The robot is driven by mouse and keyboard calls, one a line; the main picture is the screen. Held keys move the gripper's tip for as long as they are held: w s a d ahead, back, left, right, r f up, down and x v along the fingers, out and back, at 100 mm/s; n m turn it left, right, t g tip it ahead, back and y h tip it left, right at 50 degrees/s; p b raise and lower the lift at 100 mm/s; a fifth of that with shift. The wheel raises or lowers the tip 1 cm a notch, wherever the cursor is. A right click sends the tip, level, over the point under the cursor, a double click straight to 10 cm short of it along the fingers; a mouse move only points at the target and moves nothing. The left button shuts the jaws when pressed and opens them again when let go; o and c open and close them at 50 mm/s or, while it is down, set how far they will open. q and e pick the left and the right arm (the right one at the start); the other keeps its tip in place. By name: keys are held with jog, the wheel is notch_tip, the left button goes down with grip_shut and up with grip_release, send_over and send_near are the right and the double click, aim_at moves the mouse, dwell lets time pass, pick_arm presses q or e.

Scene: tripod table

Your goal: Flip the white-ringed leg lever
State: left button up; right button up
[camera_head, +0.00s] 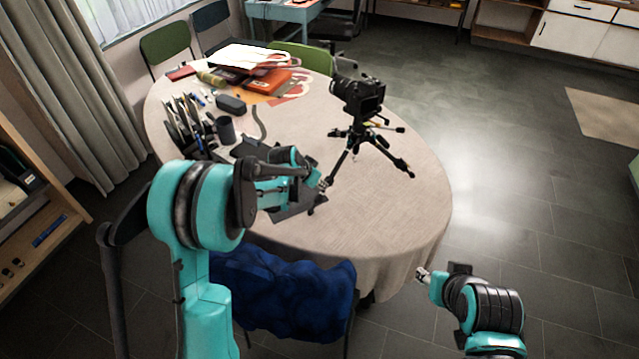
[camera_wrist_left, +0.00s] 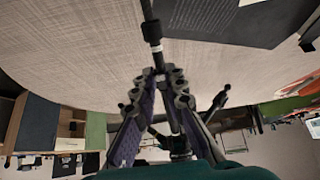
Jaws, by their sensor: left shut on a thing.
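A black tripod (camera_head: 356,136) stands upright on the round table (camera_head: 385,222) with a black camera (camera_head: 360,96) on top. My left gripper (camera_head: 322,185) is low at the tripod's near left leg. In the left wrist view, the leg (camera_wrist_left: 150,14) runs between the fingertips of my left gripper (camera_wrist_left: 168,75), which are closed around it. A white ring (camera_wrist_left: 156,48) shows on the leg just beyond the fingertips. The lever itself cannot be made out; the fingers hide that part. My right gripper (camera_head: 423,274) is off the table's near right edge, too small to judge.
A dark mat (camera_head: 290,207) lies under my left gripper. A dark cup (camera_head: 225,128), a black case (camera_head: 231,104), upright tools and papers fill the table's left and back. A chair with a blue cover (camera_head: 285,295) stands at the near edge. The table right of the tripod is clear.

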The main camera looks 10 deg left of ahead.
pick_arm(q)
jog(key=shift+w+d+r+p, duration=0.1)
jog(key=shift+w+r+p, duration=0.15)
jog(key=shift+r+p, duration=0.5)
dwell(1.1)
jog(key=shift+w+d+r, duration=0.15)
jog(key=shift+w+r, duration=0.15)
jog(key=shift+r, duration=0.4)
dwell(0.5)
jog(key=shift+w+d+r, duration=0.15)
jog(key=shift+w+d, duration=0.05)
jog(key=shift+w, duration=0.1)
grip_shut()
jog(key=shift+o, duration=1.3)
grip_release()
jog(key=p+v, duration=0.3)
jog(key=v, duration=0.3)
